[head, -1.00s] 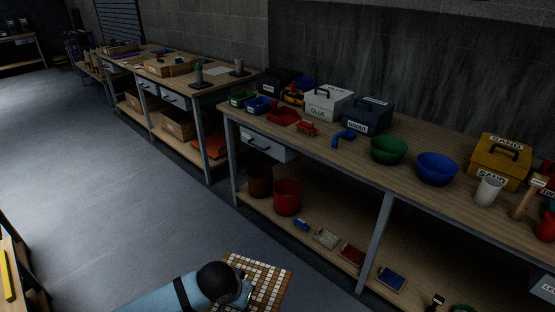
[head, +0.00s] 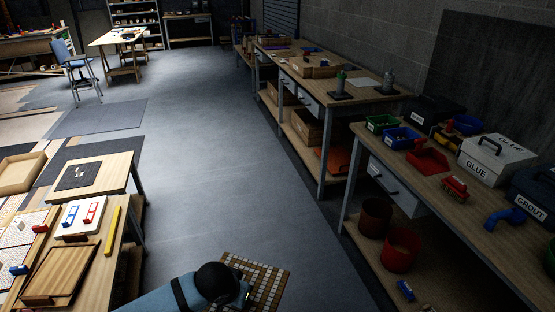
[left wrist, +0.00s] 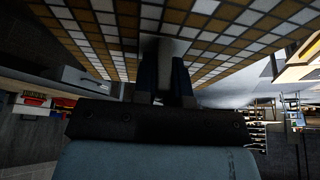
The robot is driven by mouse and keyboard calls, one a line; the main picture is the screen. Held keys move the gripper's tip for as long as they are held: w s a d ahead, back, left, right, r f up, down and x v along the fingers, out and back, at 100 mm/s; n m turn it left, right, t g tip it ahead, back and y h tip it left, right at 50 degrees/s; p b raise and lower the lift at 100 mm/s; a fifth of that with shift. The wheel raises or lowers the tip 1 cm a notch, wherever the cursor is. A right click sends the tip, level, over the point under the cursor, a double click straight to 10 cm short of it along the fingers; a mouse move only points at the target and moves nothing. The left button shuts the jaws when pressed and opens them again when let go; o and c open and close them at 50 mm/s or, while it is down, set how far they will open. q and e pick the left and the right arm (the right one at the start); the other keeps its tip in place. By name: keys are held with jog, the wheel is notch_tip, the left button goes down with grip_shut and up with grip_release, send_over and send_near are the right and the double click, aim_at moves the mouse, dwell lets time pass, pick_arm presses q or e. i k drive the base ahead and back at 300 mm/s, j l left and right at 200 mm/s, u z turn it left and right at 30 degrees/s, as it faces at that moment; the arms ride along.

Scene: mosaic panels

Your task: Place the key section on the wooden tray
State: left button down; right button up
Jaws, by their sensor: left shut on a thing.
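A tiled panel of white and orange-brown squares (head: 262,280), which I take as the key section, is at the bottom of the head view. My left gripper (head: 245,292) is shut on it and holds it above the floor. In the left wrist view the panel (left wrist: 100,30) spans the top, with the left gripper (left wrist: 166,78) at a pale piece on its tiled face. A shallow wooden tray with a raised rim (head: 40,158) is at the far left. A flat wooden board or tray (head: 88,262) lies nearer on the left table. My right gripper is out of view.
The near left table also holds a white board with red and blue tools (head: 85,232), a yellow bar (head: 112,231) and mosaic pieces. A workbench with bins and boxes (head: 440,200) runs along the right. Grey floor (head: 200,170) lies open between them.

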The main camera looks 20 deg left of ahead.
aim_at(61, 269)
jog(key=i+j+u, duration=0.1)
jog(key=i+u, duration=1)
jog(key=i, duration=0.5)
jog(key=i+l+u, duration=0.15)
jog(key=i, duration=0.45)
jog(key=i+u, duration=0.45)
jog(key=i+l+u, duration=0.1)
jog(key=i+u, duration=0.35)
jog(key=i+j+u, duration=0.1)
jog(key=i+u, duration=0.15)
jog(key=u, duration=0.15)
jog(key=i+u, duration=0.25)
jog(key=u, duration=0.15)
jog(key=i+u, duration=0.25)
jog(key=u, duration=0.15)
